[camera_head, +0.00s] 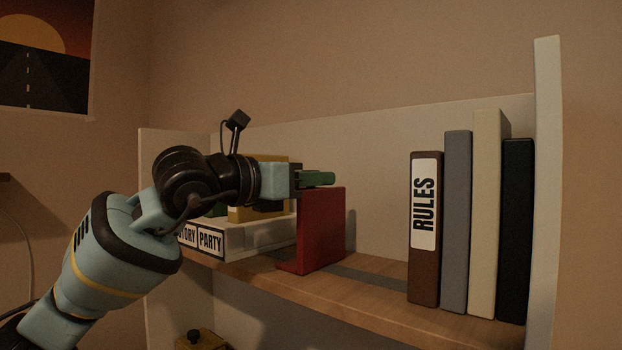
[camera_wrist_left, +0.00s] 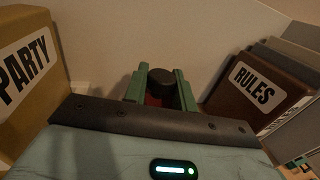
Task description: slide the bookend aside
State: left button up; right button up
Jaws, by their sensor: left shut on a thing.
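The red bookend (camera_head: 322,228) stands upright on the wooden shelf, between the games on the left and the upright row on the right. My left gripper (camera_head: 318,179) reaches in from the left, its green fingers at the bookend's top edge. In the left wrist view the gripper (camera_wrist_left: 160,84) has its fingers on either side of a dark rounded piece, with a bit of red bookend (camera_wrist_left: 152,100) below it. The gripper is shut on the bookend; the exact contact is partly hidden. My right gripper is not in view.
A white PARTY box (camera_head: 240,238) lies left of the bookend, with a yellow box above it, partly behind my arm. The brown RULES binder (camera_head: 424,265) and several upright volumes stand at right by the shelf's end panel (camera_head: 545,180). Bare shelf (camera_head: 375,275) lies between bookend and binder.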

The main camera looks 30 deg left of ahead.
pick_arm(q)
grip_shut()
jog(key=a, duration=0.4)
jog(key=shift+w+a+p, duration=0.3)
jog(key=shift+p, duration=0.05)
jog(key=o, duration=0.9)
grip_release()
jog(key=shift+s, duration=0.1)
